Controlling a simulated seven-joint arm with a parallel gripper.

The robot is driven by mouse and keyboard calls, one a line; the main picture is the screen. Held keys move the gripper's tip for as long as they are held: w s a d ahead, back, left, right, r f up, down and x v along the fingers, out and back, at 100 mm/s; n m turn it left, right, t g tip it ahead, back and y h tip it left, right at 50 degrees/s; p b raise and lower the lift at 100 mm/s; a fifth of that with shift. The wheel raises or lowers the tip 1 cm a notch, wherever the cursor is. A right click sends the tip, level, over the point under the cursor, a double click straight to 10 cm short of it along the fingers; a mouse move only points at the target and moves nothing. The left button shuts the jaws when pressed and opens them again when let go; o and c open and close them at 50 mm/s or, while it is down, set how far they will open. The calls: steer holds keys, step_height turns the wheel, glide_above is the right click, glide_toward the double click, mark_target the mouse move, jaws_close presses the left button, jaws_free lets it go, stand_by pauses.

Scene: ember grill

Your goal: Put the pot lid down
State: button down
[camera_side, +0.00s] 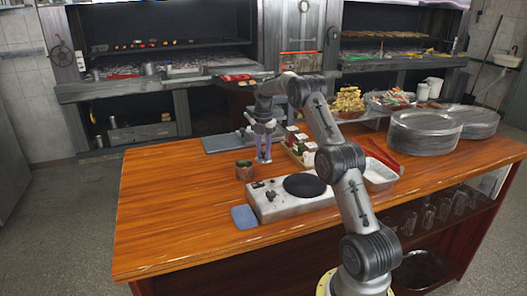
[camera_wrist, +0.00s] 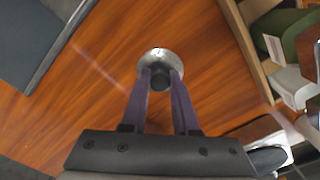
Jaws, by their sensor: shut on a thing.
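The pot lid (camera_wrist: 160,56) is a small round silvery disc with a dark knob, seen from above in the wrist view. My gripper (camera_wrist: 161,82) is shut on the lid's knob, with one purple finger on each side. In the side view my gripper (camera_side: 263,158) points straight down, low over the wooden counter, and hides most of the lid. I cannot tell whether the lid touches the counter.
A hot plate (camera_side: 290,197) with a black round burner stands in front of my gripper. A blue sponge (camera_side: 244,216) lies by its left corner. A wooden crate (camera_side: 297,152) with jars is close on the right. A grey board (camera_side: 222,142) lies behind. The counter's left side is clear.

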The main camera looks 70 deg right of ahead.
steer(key=shift+f, duration=0.1)
steer(key=c, duration=0.7)
jaws_free()
